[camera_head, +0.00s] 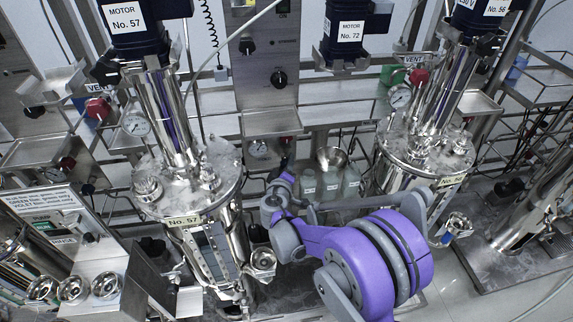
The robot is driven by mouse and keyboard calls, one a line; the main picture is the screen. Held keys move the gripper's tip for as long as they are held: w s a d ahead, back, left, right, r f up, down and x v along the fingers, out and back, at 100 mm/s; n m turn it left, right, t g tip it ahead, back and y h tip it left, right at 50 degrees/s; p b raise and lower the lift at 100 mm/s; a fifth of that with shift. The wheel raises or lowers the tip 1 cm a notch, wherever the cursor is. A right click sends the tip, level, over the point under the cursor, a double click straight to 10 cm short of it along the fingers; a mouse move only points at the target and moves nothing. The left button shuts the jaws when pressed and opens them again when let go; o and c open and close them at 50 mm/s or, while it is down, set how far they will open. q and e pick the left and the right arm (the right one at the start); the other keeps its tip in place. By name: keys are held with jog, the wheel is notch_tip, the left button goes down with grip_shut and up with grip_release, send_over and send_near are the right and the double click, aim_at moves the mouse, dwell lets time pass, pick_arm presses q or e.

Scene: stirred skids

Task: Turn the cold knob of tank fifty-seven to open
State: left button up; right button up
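Tank fifty-seven (190,190) is a steel vessel left of centre, with a "No. 57" label (184,221) on its front and a motor marked "No. 57" (127,18) above. No knob's "cold" marking is readable. Three round chrome knobs (73,290) sit in a row at lower left, and another chrome fitting (263,262) is low at the tank's right side. My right arm comes in from the lower right, purple and grey. My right gripper (274,201) appears near its far end, right of the tank; its fingers are not clear. My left gripper is out of view.
Tank fifty-six (410,165) stands on the right. Black knobs (279,78) are on the steel panel at the back. Red vent knobs (97,108) and gauges flank the tanks. Bottles (330,183) stand behind my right arm. Pipes and rails crowd the space.

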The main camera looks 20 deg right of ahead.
grip_shut()
jog(key=n+h+b, duration=0.1)
jog(key=n, duration=0.2)
jog(key=shift+f+t, duration=0.1)
jog(key=shift+t, duration=0.2)
jog(key=n+t+h+b, duration=0.1)
jog(key=n, duration=0.2)
jog(key=shift+h+b, duration=0.3)
jog(key=shift+b, duration=0.05)
jog(key=n+b, duration=0.1)
jog(key=n, duration=0.1)
jog(key=n+t, duration=0.1)
jog(key=n, duration=0.1)
jog(key=shift+n+t+b, duration=0.3)
jog(key=shift+b, duration=0.05)
jog(key=shift+n+t+b, duration=0.5)
jog(key=shift+n+t, duration=0.1)
jog(key=shift+n, duration=1.1)
